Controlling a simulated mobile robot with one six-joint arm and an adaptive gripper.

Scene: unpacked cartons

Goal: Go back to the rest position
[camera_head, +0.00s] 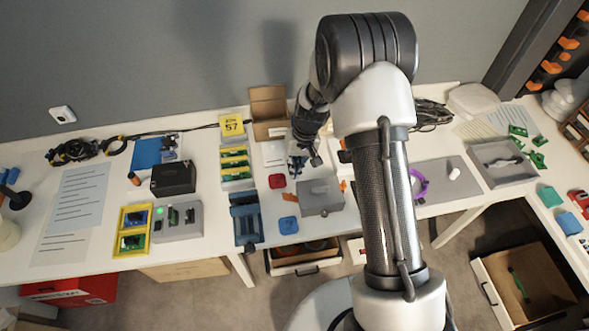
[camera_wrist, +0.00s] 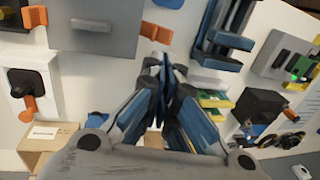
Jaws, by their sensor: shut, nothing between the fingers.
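My gripper (camera_head: 304,166) hangs over the white table in the head view, beside a grey box (camera_head: 322,197) with orange clips. In the wrist view my gripper (camera_wrist: 166,85) has its blue-lined fingers together, with nothing seen between them. The grey box (camera_wrist: 92,28) shows there at the upper left. My arm rises from the base and bends over towards the table. Part of the table behind the arm is hidden.
A blue holder (camera_head: 246,218) and a black box (camera_head: 173,177) stand left of the gripper. An open carton (camera_head: 268,105) and a yellow sign (camera_head: 232,125) stand at the wall. A grey tray (camera_head: 505,170) is at the right. Open drawers sit below.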

